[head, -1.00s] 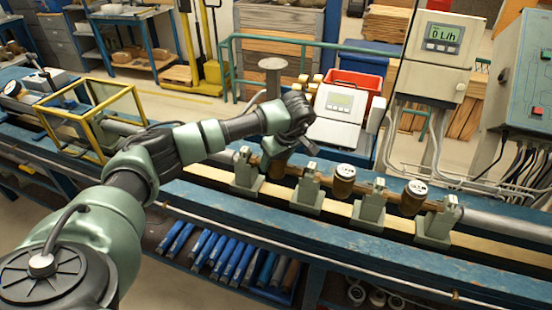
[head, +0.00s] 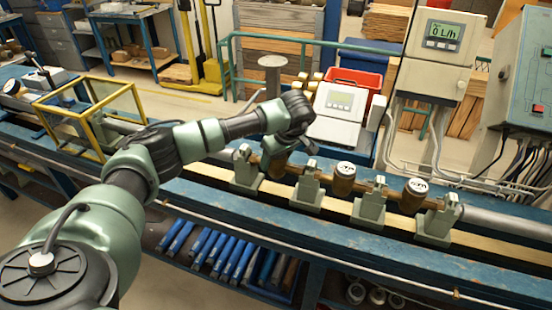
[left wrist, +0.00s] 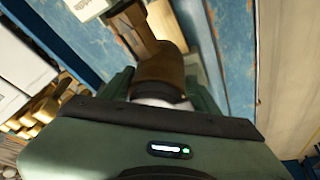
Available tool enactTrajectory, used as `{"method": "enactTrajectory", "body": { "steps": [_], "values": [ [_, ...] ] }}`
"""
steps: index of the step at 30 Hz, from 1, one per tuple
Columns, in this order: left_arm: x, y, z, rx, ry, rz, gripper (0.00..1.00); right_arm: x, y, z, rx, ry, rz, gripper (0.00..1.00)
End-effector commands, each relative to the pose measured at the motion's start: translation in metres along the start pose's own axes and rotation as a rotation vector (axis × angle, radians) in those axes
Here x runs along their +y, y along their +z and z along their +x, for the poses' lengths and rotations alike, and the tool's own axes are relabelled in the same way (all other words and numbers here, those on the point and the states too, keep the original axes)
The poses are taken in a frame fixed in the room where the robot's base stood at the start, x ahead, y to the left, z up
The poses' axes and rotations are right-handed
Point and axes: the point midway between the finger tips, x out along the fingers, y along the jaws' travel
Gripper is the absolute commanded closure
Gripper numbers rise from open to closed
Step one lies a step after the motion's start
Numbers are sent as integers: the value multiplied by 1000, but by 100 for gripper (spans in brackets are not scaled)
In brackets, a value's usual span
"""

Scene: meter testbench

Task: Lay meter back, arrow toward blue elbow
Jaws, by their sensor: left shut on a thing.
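My left gripper (head: 288,146) is at the bench line, its arm reaching in from the left. It is shut on a brass-brown meter (head: 278,166) between the first two grey-green supports. In the left wrist view the brown meter body (left wrist: 160,72) sits between the fingers, with a pale band near the palm. Its face and arrow are hidden. Two more brass meters with white dials, a middle one (head: 343,180) and a right one (head: 414,196), sit upright in the line. I cannot make out a blue elbow. My right gripper is not in view.
Grey-green supports (head: 310,192) carry the line along the blue bench (head: 380,252). A white box with a screen (head: 338,112) and a red bin (head: 358,84) stand behind. A yellow-framed clear case (head: 92,118) is at left. A display (head: 442,38) reads 0 L/h.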

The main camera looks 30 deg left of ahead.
Motion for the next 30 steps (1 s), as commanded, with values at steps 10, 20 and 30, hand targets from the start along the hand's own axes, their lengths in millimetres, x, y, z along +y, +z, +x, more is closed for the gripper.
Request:
{"method": "enactTrajectory", "body": {
  "steps": [10,20,30],
  "values": [
    [1,0,1,2,3,-2,100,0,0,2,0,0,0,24],
    [0,0,2,1,2,-1,14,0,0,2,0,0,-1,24],
    [0,-2,-4,0,-1,0,14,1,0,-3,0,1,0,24]
  ]
}}
